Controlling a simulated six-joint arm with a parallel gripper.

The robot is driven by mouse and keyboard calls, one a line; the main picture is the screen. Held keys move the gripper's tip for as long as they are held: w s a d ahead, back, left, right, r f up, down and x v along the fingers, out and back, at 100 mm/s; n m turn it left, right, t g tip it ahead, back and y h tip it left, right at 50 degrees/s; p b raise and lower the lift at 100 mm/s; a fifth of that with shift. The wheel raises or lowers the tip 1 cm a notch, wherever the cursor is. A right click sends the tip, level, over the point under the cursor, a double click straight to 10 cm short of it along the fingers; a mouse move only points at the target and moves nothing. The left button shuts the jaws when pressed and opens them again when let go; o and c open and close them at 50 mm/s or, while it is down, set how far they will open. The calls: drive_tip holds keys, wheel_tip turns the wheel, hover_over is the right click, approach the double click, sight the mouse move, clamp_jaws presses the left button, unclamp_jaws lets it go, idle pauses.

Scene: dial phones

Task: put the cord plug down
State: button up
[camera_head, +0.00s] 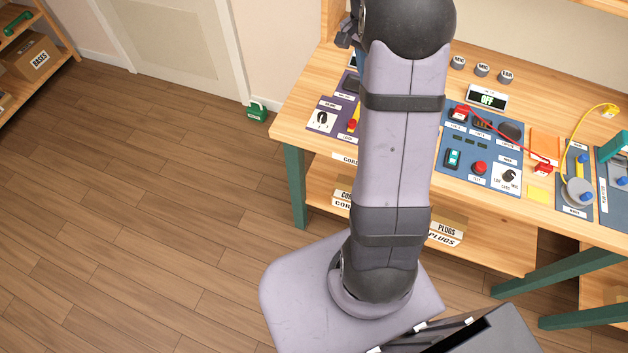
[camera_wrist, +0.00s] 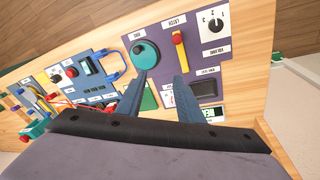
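A red cord with red plugs lies on the workbench in the head view; one red plug (camera_head: 461,112) sits on the blue panel and the other red plug (camera_head: 544,169) is at its right edge. A yellow cord (camera_head: 575,136) runs to a yellow plug (camera_head: 608,111) at the far right. In the wrist view a blue cord (camera_wrist: 119,78) loops beside the left finger. My gripper (camera_wrist: 160,78) has its fingers apart over the purple panel, with no plug visible between them. I cannot tell which cord plug is meant.
The purple panel (camera_wrist: 233,64) carries a teal dial (camera_wrist: 145,54), a yellow lever (camera_wrist: 179,50) and a knob (camera_wrist: 212,22). A green patch (camera_wrist: 149,98) shows between the fingers. The blue panel (camera_head: 450,181) has switches and buttons. Bare wood (camera_wrist: 255,60) borders the purple panel.

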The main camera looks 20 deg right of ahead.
drive_tip(key=s+a+f+n+y, duration=0.1)
drive_tip(key=s+a+f+n, duration=0.1)
drive_tip(key=s+a+n, duration=0.5)
drive_tip(key=s+a+f+n+y, duration=0.1)
drive_tip(key=s+a+f+n, duration=0.2)
drive_tip(key=s+a+n, duration=0.4)
drive_tip(key=s+a, duration=0.3)
drive_tip(key=a, duration=0.6)
drive_tip(key=shift+s+f+t, duration=0.2)
drive_tip(key=shift+t, duration=0.2)
